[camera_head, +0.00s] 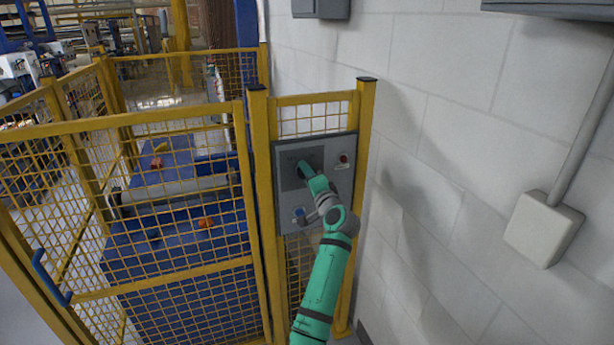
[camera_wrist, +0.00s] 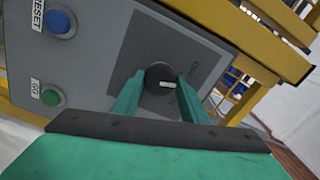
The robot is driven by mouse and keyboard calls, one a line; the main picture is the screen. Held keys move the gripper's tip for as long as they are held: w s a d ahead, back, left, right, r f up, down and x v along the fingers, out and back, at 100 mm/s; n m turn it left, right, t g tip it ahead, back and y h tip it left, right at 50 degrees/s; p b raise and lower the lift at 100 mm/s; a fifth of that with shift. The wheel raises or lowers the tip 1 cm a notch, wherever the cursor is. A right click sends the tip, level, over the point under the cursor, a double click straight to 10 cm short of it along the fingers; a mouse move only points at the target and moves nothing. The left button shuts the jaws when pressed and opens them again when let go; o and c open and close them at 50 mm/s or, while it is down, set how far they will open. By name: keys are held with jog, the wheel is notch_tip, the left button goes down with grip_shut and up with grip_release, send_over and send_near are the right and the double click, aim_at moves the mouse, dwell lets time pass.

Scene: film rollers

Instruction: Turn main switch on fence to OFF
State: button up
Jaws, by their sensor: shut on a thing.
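The main switch (camera_wrist: 160,78) is a dark round rotary knob with a white pointer mark, on a grey control panel (camera_head: 287,192) fixed to the yellow fence. My gripper (camera_wrist: 159,86) has its two green fingers on either side of the knob and is shut on it. The white mark points to the right in the wrist view, towards lettering that I cannot read clearly. In the head view my gripper (camera_head: 303,167) reaches the upper left part of the panel and hides the switch.
A red button (camera_head: 344,158) sits at the panel's upper right. A blue RESET button (camera_wrist: 60,22) and a green button (camera_wrist: 52,97) are near my gripper. A white block wall (camera_head: 450,130) stands to the right. The yellow mesh fence (camera_head: 180,120) encloses blue machinery.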

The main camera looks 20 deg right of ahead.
jog(key=shift+n, duration=1.7)
jog(key=o, duration=1)
jog(key=shift+o, duration=0.2)
jog(key=s, duration=1)
jog(key=shift+s+d, duration=0.15)
jog(key=shift+s, duration=0.25)
